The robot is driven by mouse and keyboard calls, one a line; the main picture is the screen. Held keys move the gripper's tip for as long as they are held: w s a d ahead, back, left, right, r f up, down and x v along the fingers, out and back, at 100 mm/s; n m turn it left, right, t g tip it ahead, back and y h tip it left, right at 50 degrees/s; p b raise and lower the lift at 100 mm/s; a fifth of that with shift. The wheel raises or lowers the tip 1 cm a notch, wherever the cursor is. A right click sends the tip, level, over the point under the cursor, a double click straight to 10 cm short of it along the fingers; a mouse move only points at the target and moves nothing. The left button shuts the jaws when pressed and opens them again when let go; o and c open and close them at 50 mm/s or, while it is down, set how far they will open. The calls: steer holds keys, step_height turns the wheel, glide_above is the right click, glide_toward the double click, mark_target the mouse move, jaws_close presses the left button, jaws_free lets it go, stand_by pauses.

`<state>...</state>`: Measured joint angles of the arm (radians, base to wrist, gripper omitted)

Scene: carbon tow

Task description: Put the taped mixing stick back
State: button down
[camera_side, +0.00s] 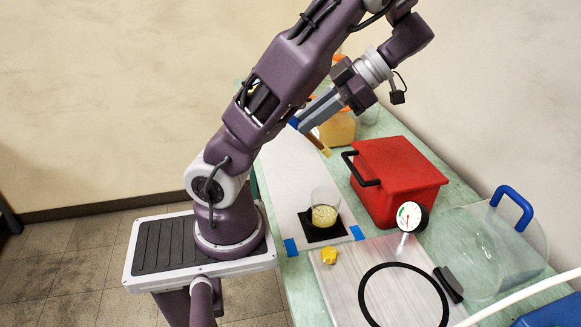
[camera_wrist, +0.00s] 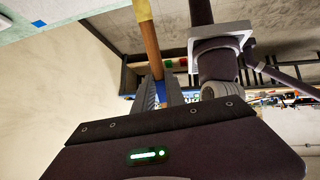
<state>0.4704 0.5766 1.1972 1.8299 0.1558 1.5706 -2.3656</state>
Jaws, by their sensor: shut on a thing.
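My gripper (camera_side: 303,124) is shut on the taped mixing stick and holds it above the far end of the white sheet. The stick (camera_wrist: 150,45) is wooden; in the wrist view it runs up and out at the top edge. Its blue tape (camera_wrist: 158,90) shows between the two fingers (camera_wrist: 165,95). In the side view, part of the brown stick (camera_side: 321,143) shows below the fingers, and the rest is hidden. A clear cup (camera_side: 325,196) with pale yellow contents stands on a black square (camera_side: 309,228), nearer the camera than the gripper.
A red box (camera_side: 405,172) with a black handle stands right of the cup. An orange-filled container (camera_side: 340,127) stands behind the gripper. A dial gauge (camera_side: 409,216), a black ring (camera_side: 366,299), a yellow lump (camera_side: 329,256) and a clear dome (camera_side: 500,245) are at the near end.

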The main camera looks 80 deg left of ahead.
steer(key=w+a+n+t+h, duration=0.2)
steer(key=a+n+t+h, duration=0.1)
steer(key=a+n+h, duration=0.3)
step_height(320, 180, up, 4)
steer(key=f+n+t+y, duration=0.15)
steer(key=n+t, duration=0.45)
steer(key=n, duration=0.6)
glide_above(292, 172)
steer(key=r, duration=0.1)
step_height(292, 172, down, 28)
steer(key=y, duration=0.2)
steer(key=shift+y, duration=0.35)
steer(key=shift+f, duration=0.1)
steer(key=c, duration=1.4)
jaws_free()
steer(key=shift+w, duration=0.1)
